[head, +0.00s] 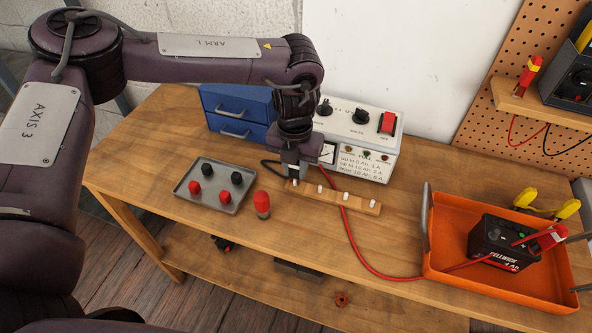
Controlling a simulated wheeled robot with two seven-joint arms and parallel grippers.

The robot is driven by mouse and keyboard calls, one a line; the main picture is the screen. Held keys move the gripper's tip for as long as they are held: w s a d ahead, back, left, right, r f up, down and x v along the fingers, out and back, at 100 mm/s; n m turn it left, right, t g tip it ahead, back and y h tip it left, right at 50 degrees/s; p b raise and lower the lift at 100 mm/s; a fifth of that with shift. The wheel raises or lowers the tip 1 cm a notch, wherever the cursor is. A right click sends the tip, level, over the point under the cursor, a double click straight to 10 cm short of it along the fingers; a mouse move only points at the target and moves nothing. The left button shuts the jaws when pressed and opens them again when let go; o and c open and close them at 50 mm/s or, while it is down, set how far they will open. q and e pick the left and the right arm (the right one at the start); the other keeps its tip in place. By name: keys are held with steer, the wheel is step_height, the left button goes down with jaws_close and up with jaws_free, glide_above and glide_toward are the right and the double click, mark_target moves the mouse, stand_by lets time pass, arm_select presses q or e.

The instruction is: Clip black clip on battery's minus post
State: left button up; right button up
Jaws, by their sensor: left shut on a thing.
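My left gripper (296,172) points down over the left end of a wooden strip, in front of the charger. It is shut on what appears to be the black clip, mostly hidden by the fingers. A black cable (268,168) loops to it from the left. The black battery (492,242) sits in the orange tray (440,222) at the right, well away from this gripper. A red clip (546,240) with a red cable is at the battery's right side. The minus post is too small to make out. My right gripper is not in view.
The charger (372,130) and blue drawers (232,130) stand at the back. The wooden strip (337,198) has white pegs. A grey tray (212,203) holds red and black caps; a red-topped piece (262,204) stands beside it. A red cable (357,252) crosses the bench.

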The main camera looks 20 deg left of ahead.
arm_select(q)
steer(key=shift+r, duration=0.1)
step_height(320, 180, up, 4)
steer(key=p, duration=0.3)
steer(key=shift+p, duration=0.3)
stand_by(0.8)
